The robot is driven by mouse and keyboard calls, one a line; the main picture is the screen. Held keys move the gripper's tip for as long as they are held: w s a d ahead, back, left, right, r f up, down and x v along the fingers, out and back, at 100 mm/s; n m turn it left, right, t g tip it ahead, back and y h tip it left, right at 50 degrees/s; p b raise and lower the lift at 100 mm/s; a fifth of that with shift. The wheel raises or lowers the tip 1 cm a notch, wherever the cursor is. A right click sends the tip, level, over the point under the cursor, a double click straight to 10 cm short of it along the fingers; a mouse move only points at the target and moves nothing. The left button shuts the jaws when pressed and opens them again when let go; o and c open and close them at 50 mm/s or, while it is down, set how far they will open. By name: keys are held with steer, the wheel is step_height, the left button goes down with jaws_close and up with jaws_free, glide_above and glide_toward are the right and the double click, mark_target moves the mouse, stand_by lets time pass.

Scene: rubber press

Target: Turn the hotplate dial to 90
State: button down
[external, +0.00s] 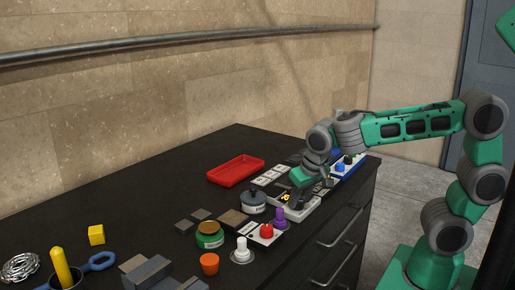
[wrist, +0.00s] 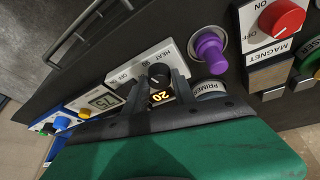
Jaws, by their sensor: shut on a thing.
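The hotplate's white panel (wrist: 128,70), marked HEAT with ON and OFF, sits below my gripper in the wrist view. Its black dial (wrist: 158,73) stands between the two fingers of my gripper (wrist: 159,82), which is shut on it. A lit amber display (wrist: 158,97) beside the dial appears to read 20. The fingers hide part of the panel and the dial's sides. In the external view, my gripper (external: 298,193) reaches down onto the white panel (external: 300,214) near the counter's front edge, and the dial is hidden there.
A purple knob (wrist: 209,47), a PRIMER container (wrist: 209,89) and a MAGNET box with a red dial (wrist: 281,17) are close on the right. A red tray (external: 236,170) lies behind.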

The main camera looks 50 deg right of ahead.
steer(key=c, duration=1)
jaws_free()
steer(key=shift+c, duration=0.2)
steer(key=p+v, duration=0.1)
steer(key=v, duration=0.6)
steer(key=shift+s+r, duration=0.15)
steer(key=shift+r, duration=0.15)
steer(key=shift+a, duration=0.1)
